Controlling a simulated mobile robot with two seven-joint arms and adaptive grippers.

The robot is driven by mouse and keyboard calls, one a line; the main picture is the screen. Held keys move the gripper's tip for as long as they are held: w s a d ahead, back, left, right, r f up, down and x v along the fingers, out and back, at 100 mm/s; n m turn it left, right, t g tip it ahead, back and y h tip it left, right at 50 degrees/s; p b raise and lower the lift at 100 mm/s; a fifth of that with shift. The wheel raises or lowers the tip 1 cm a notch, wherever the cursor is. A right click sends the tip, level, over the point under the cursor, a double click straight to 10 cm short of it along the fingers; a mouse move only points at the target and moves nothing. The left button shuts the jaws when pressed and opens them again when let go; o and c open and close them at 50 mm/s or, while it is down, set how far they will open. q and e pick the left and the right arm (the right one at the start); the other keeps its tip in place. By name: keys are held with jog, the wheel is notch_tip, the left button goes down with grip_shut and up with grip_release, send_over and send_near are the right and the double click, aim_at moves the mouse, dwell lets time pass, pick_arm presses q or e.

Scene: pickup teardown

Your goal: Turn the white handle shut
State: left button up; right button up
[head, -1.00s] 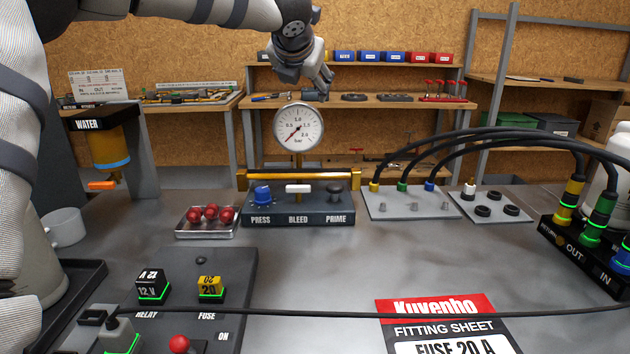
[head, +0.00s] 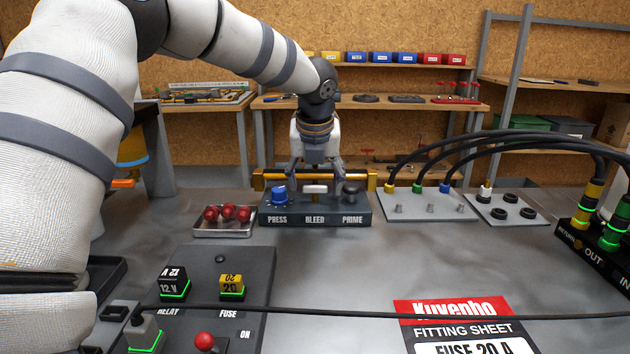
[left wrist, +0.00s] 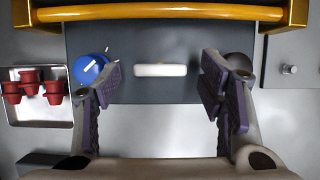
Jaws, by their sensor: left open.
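The white handle (head: 315,188) is a small white bar above the BLEED label, in the middle of the dark valve block (head: 316,219). In the left wrist view the white handle (left wrist: 160,70) lies crosswise, left to right. My left gripper (head: 315,186) points down over the block, its fingers open on either side of the handle and apart from it. In the left wrist view the left gripper (left wrist: 160,85) has one finger by the blue PRESS knob (left wrist: 88,69) and the other by the dark PRIME knob (left wrist: 238,62). My right gripper is not in view.
A brass bar (left wrist: 160,12) runs behind the knobs. A tray of red caps (head: 224,234) stands left of the block. A grey plate (head: 425,208) with pegs and cables is on the right. The bench in front is clear down to the fitting sheet (head: 465,325).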

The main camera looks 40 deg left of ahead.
pick_arm(q)
jog(key=c, duration=1.2)
jog(key=shift+o, duration=0.2)
